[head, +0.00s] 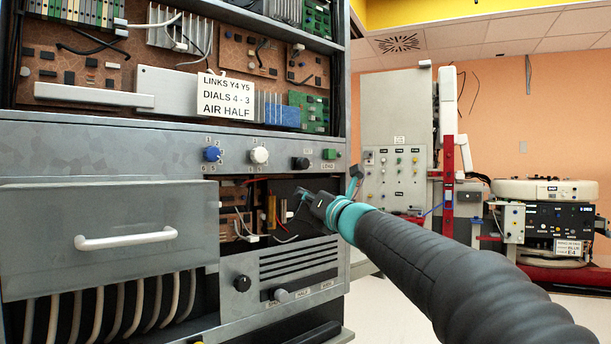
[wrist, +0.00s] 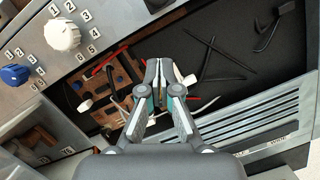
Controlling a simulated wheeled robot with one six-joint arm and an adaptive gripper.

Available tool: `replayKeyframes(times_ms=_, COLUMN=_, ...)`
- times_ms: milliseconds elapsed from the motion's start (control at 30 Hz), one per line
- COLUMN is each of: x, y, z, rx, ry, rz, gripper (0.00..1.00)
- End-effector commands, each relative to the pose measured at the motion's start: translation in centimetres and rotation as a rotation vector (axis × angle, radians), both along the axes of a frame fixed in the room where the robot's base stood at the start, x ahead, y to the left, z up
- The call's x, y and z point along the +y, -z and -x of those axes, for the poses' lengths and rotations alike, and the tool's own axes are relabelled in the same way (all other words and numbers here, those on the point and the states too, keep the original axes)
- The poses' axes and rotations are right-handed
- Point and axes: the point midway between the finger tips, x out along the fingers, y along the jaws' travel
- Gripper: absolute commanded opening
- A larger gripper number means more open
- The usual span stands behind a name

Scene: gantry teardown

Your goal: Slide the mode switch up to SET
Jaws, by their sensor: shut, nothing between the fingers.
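My gripper (head: 301,193) is shut and empty. It is in front of the open bay in the grey cabinet, below the knob panel. In the wrist view its closed fingertips (wrist: 165,84) are over the dark bay with its brown circuit board (wrist: 122,84). I cannot tell how deep they are. No mode switch can be picked out with certainty. A slider knob (head: 282,295) sits on the slotted lower panel, with small labels that I cannot fully read. A green part (head: 329,154) and a black knob (head: 300,163) are on the upper panel. No SET label is clearly readable.
A blue knob (head: 212,154) and a white knob (head: 259,155) stick out above the bay. A drawer with a white handle (head: 125,239) is at left. Loose wires (head: 240,228) hang inside the bay. Other machinery (head: 550,215) stands at right.

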Motion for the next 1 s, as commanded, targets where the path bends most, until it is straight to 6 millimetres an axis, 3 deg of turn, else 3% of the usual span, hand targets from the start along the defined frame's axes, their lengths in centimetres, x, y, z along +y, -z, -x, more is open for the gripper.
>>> replayKeyframes(times_ms=100, x=1.4, y=-0.6, z=-1.7, rx=-0.001, ry=-0.002, rz=0.001, gripper=0.00)
replayKeyframes(times_ms=200, x=0.8, y=-2.3, z=-2.2, rx=-0.003, ry=0.002, rz=0.001, gripper=0.00)
replayKeyframes(times_ms=400, x=0.2, y=-3.8, z=-2.7, rx=-0.002, ry=0.000, rz=0.000, gripper=0.00)
replayKeyframes(times_ms=867, x=0.0, y=-4.1, z=-2.9, rx=0.000, ry=0.000, rz=0.000, gripper=0.00)
replayKeyframes(times_ms=1000, x=0.0, y=-5.0, z=-2.8, rx=0.000, ry=0.000, rz=0.000, gripper=0.00)
